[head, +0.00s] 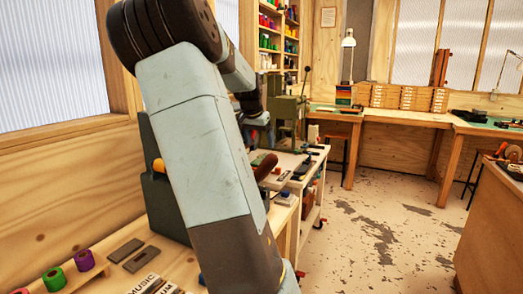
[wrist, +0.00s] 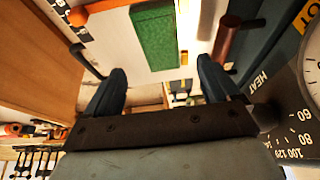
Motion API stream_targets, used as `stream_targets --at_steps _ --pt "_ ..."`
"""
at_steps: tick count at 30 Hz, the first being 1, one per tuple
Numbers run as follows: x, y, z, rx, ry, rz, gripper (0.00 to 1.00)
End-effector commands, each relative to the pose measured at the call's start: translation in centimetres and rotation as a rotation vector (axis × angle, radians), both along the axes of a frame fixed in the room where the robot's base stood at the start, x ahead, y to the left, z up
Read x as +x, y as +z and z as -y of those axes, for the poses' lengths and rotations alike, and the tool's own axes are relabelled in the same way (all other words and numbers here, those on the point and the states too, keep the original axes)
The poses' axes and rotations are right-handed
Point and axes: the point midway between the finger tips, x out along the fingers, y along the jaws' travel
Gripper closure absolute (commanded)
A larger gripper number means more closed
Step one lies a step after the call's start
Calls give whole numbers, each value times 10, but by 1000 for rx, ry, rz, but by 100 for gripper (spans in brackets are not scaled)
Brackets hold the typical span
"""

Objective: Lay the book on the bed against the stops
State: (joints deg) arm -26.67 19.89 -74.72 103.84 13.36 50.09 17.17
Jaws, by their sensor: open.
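My gripper (wrist: 161,68) is open, with its two dark fingers wide apart and nothing between them. A green rectangular block that looks like the book (wrist: 153,37) lies on a pale flat surface, which may be the bed (wrist: 112,38), beyond the fingertips in the wrist view. The book is apart from both fingers. I cannot make out the stops for sure, or whether the book touches any. In the head view my arm covers much of the bench, and the gripper and book cannot be made out there.
A heat dial (wrist: 311,75) is close on the right in the wrist view, near a red-brown handle (wrist: 227,38). In the head view, foil rolls (head: 54,279) stand at lower left, and a green press (head: 287,113) stands behind my arm. The floor (head: 375,220) at right is clear.

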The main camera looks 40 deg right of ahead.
Motion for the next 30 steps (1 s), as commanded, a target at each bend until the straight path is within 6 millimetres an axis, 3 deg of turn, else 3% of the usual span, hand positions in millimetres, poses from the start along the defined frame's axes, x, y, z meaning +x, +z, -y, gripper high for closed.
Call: stream_targets --at_steps 9,13,17,20,24,30 --pt "-5 32 -13 0 2 0 11" --pt "-6 35 -15 4 4 0 11" --pt "-11 26 -23 46 35 2 11" --pt "-18 11 -38 109 92 7 11" --pt "-30 -5 -73 201 208 21 11" --pt "-52 -10 -131 283 391 54 11"
